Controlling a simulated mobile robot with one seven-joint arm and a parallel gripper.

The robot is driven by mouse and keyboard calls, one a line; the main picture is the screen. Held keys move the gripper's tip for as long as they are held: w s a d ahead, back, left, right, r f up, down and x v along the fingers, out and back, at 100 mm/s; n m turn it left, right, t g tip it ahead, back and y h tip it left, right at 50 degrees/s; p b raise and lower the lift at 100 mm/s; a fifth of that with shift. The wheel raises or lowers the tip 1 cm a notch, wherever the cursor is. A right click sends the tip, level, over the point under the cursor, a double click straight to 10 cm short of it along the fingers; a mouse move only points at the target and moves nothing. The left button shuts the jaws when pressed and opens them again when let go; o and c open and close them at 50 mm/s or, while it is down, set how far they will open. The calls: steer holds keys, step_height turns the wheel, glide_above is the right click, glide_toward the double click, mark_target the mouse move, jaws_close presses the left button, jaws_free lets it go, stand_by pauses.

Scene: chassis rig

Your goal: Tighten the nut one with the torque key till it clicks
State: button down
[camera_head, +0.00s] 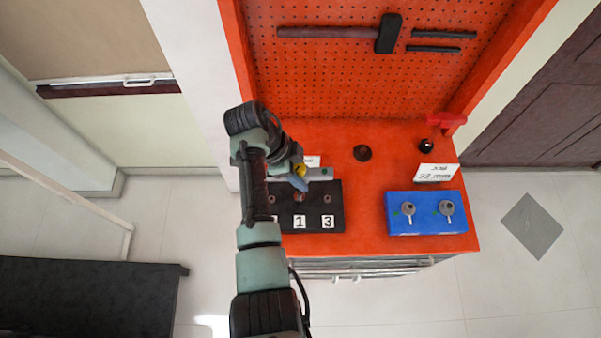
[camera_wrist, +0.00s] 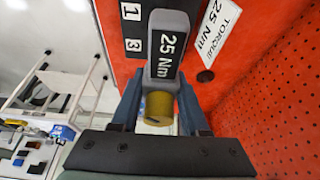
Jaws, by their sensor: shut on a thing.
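My gripper (camera_head: 298,180) is at the back edge of the black plate (camera_head: 343,213) on the orange bench. In the wrist view, my gripper (camera_wrist: 158,112) is shut on the brass-coloured end of the torque key. The torque key (camera_wrist: 168,55) is grey with a black panel reading "25 Nm", and it extends away from the fingers toward the plate. The plate carries labels "1" (camera_head: 299,222) and "3" (camera_head: 327,222); a label further left is mostly hidden by my arm. Nut one (camera_head: 299,197) appears as a small reddish spot above its label. Whether the key touches a nut cannot be seen.
A blue block (camera_head: 427,225) with two grey knobs stands right of the plate. A hammer (camera_head: 340,34) hangs on the orange pegboard (camera_head: 330,85). The bench between plate and blue block is clear.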

mark_target(302, 166)
steer(key=shift+m+g+b, duration=0.5)
steer(key=shift+m+b, duration=0.65)
steer(key=shift+m, duration=0.35)
steer(key=shift+n+p, duration=0.45)
steer(key=shift+n, duration=0.05)
steer(key=shift+r, duration=0.25)
stand_by(0.3)
steer(key=shift+r+p, duration=2.1)
steer(key=shift+r, duration=0.15)
